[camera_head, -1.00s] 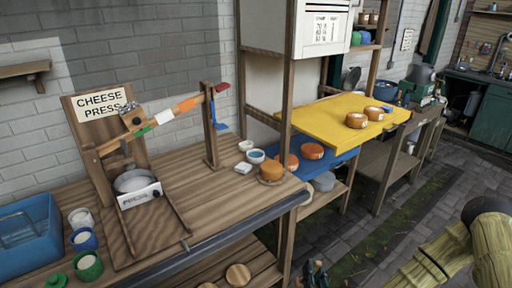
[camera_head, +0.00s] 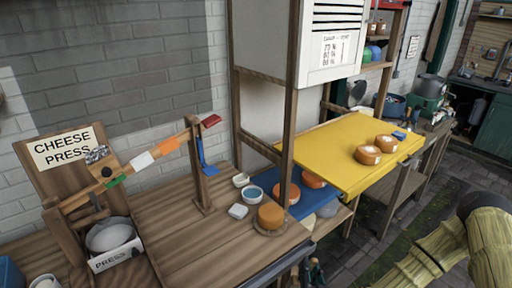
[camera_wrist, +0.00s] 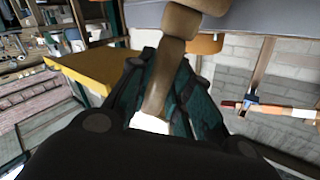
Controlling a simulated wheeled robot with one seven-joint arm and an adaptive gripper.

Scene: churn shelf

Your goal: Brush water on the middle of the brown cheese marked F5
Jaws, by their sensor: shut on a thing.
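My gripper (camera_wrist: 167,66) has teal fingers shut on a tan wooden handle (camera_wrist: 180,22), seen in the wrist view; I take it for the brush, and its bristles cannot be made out. In the head view my gripper (camera_head: 315,271) shows small at the bottom, beyond the bench's right end. An orange-brown cheese (camera_head: 271,216) sits on a round board at the bench's right end. More cheeses sit on the blue board (camera_head: 267,181) and two cheeses (camera_head: 368,155) on the yellow board (camera_head: 345,140). No F5 mark is readable. A bowl of blue water (camera_head: 253,195) stands left of the bench cheese.
A cheese press (camera_head: 112,238) with a long lever and an upright post (camera_head: 201,170) takes up the bench's left and middle. A small white bowl (camera_head: 241,180) and a white block (camera_head: 238,211) are near the water. A shelf post (camera_head: 289,110) rises behind the bench cheese.

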